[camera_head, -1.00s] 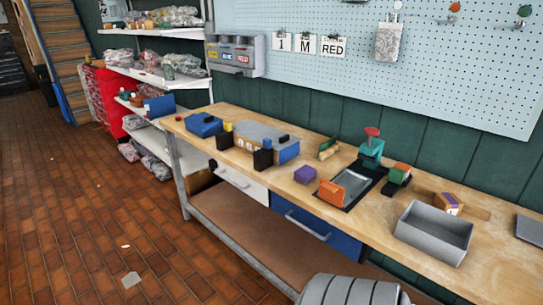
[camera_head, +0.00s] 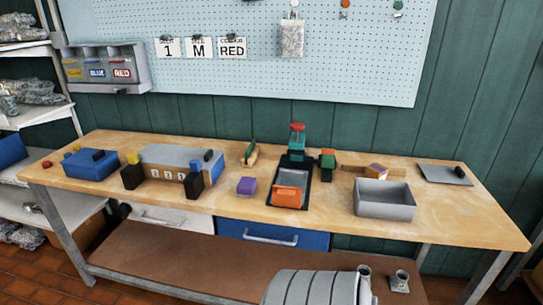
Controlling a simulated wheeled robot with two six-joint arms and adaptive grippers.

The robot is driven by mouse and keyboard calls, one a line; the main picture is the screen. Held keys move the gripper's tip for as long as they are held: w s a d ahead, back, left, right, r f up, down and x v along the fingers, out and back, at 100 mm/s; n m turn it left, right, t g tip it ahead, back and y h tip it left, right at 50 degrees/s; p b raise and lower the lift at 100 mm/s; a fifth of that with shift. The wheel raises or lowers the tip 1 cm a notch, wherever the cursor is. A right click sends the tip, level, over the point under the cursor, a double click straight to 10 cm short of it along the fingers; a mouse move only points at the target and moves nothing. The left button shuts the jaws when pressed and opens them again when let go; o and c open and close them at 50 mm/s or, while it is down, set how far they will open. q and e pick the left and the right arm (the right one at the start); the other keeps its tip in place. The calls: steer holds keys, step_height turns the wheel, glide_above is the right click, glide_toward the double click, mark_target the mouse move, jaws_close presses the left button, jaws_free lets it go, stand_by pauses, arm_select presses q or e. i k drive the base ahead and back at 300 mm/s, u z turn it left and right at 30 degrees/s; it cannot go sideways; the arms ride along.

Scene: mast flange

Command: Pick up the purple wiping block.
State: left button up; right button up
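The purple wiping block (camera_head: 246,186) lies on the wooden workbench (camera_head: 325,218), near its front edge. It sits just left of a black tray (camera_head: 305,172) and apart from it. Nothing covers the block. Neither of my grippers shows in the head view.
An orange block (camera_head: 287,197) is at the tray's front, with a teal and red device (camera_head: 297,137) behind. A grey open bin (camera_head: 384,199) stands to the right. A grey-topped box (camera_head: 180,163) and a blue box (camera_head: 90,163) stand to the left. Bench is clear beside the purple block.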

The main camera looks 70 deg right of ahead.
mark_target(246, 188)
steer(key=z, duration=0.8)
steer(key=i, duration=0.75)
steer(key=z, duration=0.75)
